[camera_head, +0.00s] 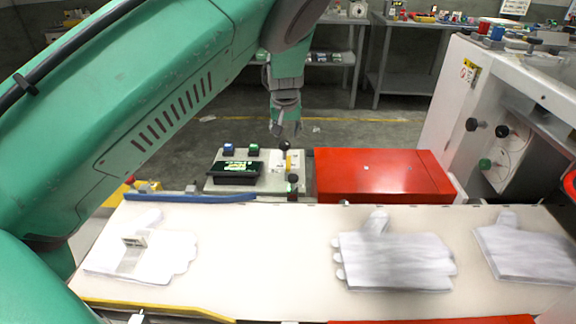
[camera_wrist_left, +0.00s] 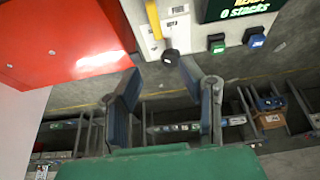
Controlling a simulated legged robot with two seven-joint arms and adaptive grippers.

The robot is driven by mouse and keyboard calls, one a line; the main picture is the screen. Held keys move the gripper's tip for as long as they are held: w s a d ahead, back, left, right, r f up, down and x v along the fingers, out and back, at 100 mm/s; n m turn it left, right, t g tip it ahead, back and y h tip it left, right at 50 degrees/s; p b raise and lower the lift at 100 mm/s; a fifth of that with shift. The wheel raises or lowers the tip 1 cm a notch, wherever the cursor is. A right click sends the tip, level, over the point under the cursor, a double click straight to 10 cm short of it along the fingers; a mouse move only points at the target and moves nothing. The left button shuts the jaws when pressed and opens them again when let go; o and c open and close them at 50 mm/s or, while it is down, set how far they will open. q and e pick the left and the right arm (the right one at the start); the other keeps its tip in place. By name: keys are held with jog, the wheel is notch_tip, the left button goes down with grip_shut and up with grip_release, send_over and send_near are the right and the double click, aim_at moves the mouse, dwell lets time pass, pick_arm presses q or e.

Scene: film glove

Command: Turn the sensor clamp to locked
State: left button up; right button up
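A pale control panel (camera_head: 270,181) stands behind the belt. It carries a black round knob (camera_head: 284,146) near a yellow bar (camera_head: 288,162), and another black knob (camera_head: 293,178) at its front right. I cannot tell for sure which part is the sensor clamp or how it is set. In the left wrist view, a black knob (camera_wrist_left: 170,56) and the yellow bar (camera_wrist_left: 154,20) show at the top. My left gripper (camera_head: 286,133) hangs just above the far knob, fingers pointing down. In the left wrist view its fingers (camera_wrist_left: 161,72) are apart, with nothing between them. My right gripper is out of view.
The panel also has a dark display (camera_head: 236,172), a blue button (camera_head: 228,149) and a green button (camera_head: 253,150). A red box (camera_head: 382,174) stands right of it. White gloves (camera_head: 398,262) lie on the pale belt (camera_head: 270,270) in front. A white machine (camera_head: 470,100) stands at right.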

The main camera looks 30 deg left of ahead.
aim_at(289, 159)
pick_arm(q)
jog(key=x, duration=1.4)
jog(key=shift+b, duration=0.35)
jog(key=shift+d+r, duration=0.1)
jog(key=shift+d, duration=0.25)
grip_shut()
